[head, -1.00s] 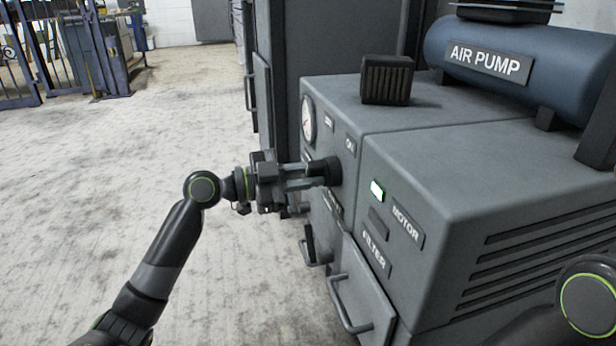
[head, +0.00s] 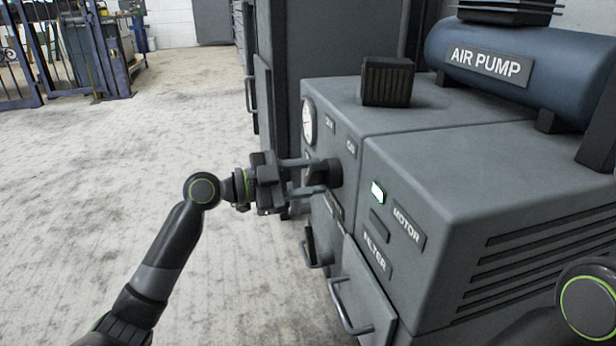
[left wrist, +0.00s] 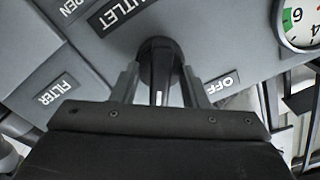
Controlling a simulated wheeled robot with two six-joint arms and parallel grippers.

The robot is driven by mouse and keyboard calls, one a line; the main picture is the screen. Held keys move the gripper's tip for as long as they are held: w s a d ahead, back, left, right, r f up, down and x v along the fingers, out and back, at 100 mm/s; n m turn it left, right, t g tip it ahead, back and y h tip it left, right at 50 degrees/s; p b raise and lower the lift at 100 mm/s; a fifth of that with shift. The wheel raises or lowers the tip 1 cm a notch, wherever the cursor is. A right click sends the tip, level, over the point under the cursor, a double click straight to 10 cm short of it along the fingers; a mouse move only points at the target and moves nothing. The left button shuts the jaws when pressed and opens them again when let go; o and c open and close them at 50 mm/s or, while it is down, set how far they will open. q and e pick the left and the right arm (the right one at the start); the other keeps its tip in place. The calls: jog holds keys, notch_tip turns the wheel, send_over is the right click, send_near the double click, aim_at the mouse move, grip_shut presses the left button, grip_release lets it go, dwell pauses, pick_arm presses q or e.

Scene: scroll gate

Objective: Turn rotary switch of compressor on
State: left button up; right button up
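The rotary switch (head: 326,172) is a dark round knob on the front of the grey compressor (head: 440,200). In the left wrist view, the knob (left wrist: 158,62) has a ridge with a white mark pointing down the picture; an OFF label (left wrist: 222,85) lies to its right. In the head view, small labels sit above the knob. My left gripper (head: 316,177) is at the knob, its fingers spread on either side with gaps. Those fingers also flank it in the left wrist view (left wrist: 158,88). My right gripper is out of view.
A lit green-white lamp (head: 377,192) sits right of the knob, above the MOTOR and FILTER labels. A gauge (head: 308,120) is on the left. Door handles (head: 345,308) stick out below. The floor at left is clear.

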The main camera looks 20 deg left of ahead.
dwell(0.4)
pick_arm(q)
jog(key=shift+s+a, duration=0.2)
jog(key=shift+a, duration=0.15)
jog(key=p+v, duration=0.6)
jog(key=v, duration=1)
jog(key=shift+s+a+p, duration=0.25)
jog(key=shift+p, duration=0.05)
jog(key=shift+d, duration=0.1)
